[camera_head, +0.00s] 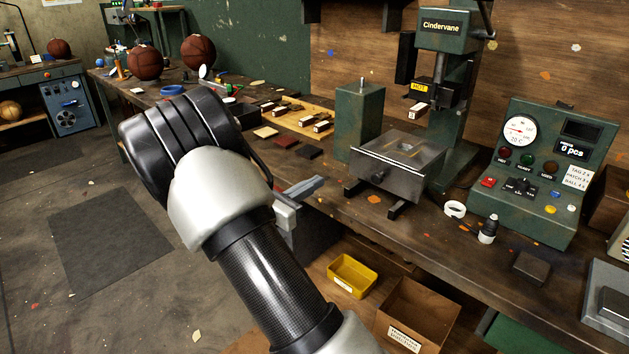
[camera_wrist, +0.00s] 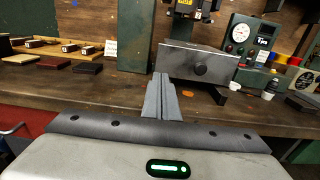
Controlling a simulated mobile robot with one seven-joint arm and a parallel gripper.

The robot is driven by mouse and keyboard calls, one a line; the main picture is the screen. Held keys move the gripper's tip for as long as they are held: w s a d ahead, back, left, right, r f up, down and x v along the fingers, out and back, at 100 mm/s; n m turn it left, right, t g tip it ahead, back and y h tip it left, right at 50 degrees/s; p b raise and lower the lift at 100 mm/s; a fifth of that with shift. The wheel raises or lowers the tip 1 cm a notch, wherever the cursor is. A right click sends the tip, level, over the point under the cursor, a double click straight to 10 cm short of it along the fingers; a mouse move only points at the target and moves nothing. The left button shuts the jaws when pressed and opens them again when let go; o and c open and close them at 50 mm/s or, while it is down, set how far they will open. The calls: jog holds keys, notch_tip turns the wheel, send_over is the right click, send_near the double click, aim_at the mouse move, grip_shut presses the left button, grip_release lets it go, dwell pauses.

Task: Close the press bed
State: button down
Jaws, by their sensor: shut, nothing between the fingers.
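The press bed (camera_head: 396,165) is a grey metal box with a dark round knob on its front. It juts out toward the bench's front edge, forward of the green press (camera_head: 447,60) marked Cindervane. A round recess shows in its top. In the wrist view the bed's front face (camera_wrist: 180,62) and knob (camera_wrist: 200,69) are ahead and right of my fingers. My gripper (camera_head: 318,183) is shut and empty, left of the bed and near the bench's front edge. In the wrist view my gripper (camera_wrist: 162,78) has its fingertips together, apart from the knob.
A green post (camera_head: 359,122) stands left of the bed. A control panel (camera_head: 541,170), a white tape roll (camera_head: 455,209) and a small bottle (camera_head: 488,229) are on the right. A yellow bin (camera_head: 352,276) and cardboard box (camera_head: 418,312) sit below the bench (camera_head: 375,208).

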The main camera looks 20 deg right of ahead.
aim_at(352, 161)
jog(key=b+x, duration=0.2)
jog(key=x, duration=1)
jog(key=shift+d, duration=0.3)
